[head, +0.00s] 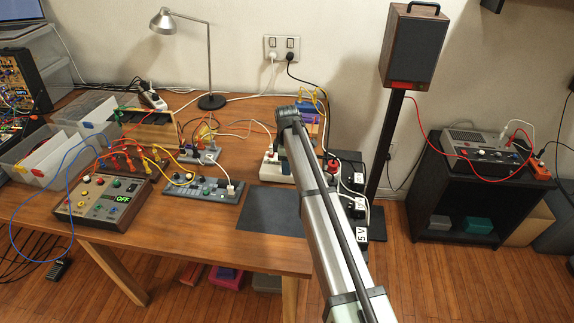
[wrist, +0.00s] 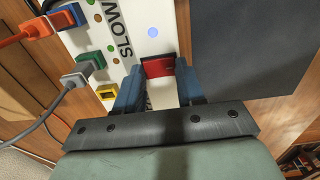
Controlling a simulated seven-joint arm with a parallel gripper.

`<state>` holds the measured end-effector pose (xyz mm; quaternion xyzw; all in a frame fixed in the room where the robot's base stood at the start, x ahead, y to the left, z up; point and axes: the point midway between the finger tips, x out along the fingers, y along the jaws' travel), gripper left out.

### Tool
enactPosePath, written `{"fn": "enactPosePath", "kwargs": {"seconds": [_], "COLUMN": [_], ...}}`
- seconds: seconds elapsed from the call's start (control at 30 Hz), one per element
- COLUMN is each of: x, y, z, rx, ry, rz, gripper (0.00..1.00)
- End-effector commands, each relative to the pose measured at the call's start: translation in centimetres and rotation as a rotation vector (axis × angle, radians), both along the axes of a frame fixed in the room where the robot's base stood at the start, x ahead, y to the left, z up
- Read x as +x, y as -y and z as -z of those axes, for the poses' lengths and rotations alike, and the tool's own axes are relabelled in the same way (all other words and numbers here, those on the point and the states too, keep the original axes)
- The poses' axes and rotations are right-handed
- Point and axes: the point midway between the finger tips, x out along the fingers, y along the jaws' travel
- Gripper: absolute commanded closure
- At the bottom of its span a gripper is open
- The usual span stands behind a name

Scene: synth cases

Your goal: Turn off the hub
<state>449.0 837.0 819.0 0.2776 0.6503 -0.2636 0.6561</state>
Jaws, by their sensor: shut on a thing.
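The hub is a white strip marked SLOW (wrist: 110,32), with coloured plugs along its left side and a lit bluish-white light (wrist: 152,32). A red switch (wrist: 158,67) sits near its end, between the blue fingers of my gripper (wrist: 160,78). My gripper is shut on the red switch. The switch's on or off position cannot be read. In the head view, a white strip (head: 269,168) shows beside my arm, which hides much of it and my fingertips.
A dark mat (head: 272,210) lies in front of the hub. A grey-green plugged box (head: 205,188) and a control box reading OFF (head: 104,203) stand to the left, with many loose cables. A speaker on a stand (head: 413,45) is to the right.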

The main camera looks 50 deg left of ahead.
Motion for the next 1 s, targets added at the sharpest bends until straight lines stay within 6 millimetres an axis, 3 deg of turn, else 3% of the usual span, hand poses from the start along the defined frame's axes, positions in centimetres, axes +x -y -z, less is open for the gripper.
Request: {"fn": "enactPosePath", "kwargs": {"seconds": [0.37,0.4,0.6,1.0], "x": [0.1,0.1,0.08,0.07], "y": [-0.04,-0.04,-0.05,-0.09], "z": [-0.02,-0.02,-0.02,-0.67], "rx": [-0.021,-0.021,-0.021,-0.02], "ry": [-0.02,-0.02,-0.021,-0.02], "rz": [0.0,0.0,0.0,0.0], "gripper": [0.92,0.59,0.4,0.36]}}
